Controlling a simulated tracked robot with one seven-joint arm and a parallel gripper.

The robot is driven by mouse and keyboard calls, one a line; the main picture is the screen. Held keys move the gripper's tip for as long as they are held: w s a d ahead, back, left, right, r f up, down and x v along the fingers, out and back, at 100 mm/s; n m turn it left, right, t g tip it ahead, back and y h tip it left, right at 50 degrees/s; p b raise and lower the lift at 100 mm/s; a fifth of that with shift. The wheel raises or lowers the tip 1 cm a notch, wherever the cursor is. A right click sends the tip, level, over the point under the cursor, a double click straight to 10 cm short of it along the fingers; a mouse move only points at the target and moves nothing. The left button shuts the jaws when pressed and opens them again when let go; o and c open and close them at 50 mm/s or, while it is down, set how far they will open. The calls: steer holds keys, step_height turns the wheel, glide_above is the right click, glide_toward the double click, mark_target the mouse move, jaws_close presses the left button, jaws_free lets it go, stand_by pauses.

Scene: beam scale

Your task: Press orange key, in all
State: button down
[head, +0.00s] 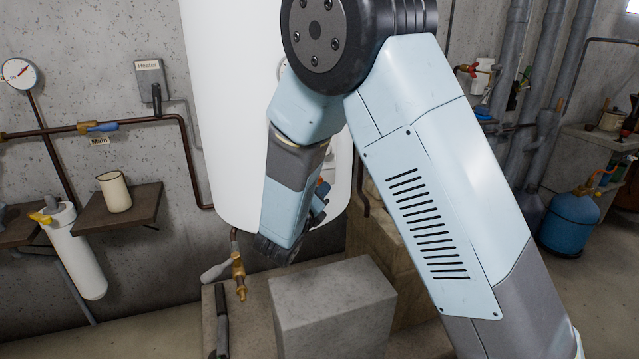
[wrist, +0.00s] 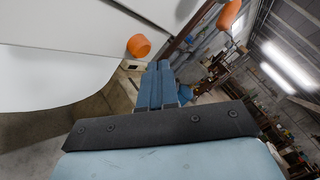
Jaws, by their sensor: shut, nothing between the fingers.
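An orange rounded piece (wrist: 138,45) sits by the edge of a white panel in the wrist view; I cannot tell whether it is the orange key. A second orange piece (wrist: 228,14) shows at the upper right. My gripper (wrist: 159,68) is shut and empty, its blue fingers pointing toward the gap just below and right of the first orange piece, apart in the picture. In the head view my arm covers much of the white tank (head: 227,100).
A grey block (head: 332,305) stands below my arm, with a brass valve (head: 239,275) to its left. A cream mug (head: 114,191) stands on a wall shelf (head: 142,213). A blue gas cylinder (head: 571,222) is at right.

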steer(key=shift+w, duration=0.1)
stand_by(0.3)
steer(key=shift+w+a, duration=0.2)
steer(key=shift+w, duration=0.1)
steer(key=shift+w+a, duration=0.2)
steer(key=shift+w, duration=0.25)
stand_by(0.9)
steer(key=shift+s, duration=0.1)
steer(key=shift+s+d, duration=0.35)
steer(key=shift+s, duration=0.4)
steer(key=shift+s+d, duration=0.35)
steer(key=shift+s, duration=0.4)
steer(key=shift+s+d, duration=0.35)
steer(key=shift+s, duration=0.45)
steer(key=shift+s+d, duration=0.35)
steer(key=shift+s, duration=0.4)
steer(key=shift+r, duration=0.1)
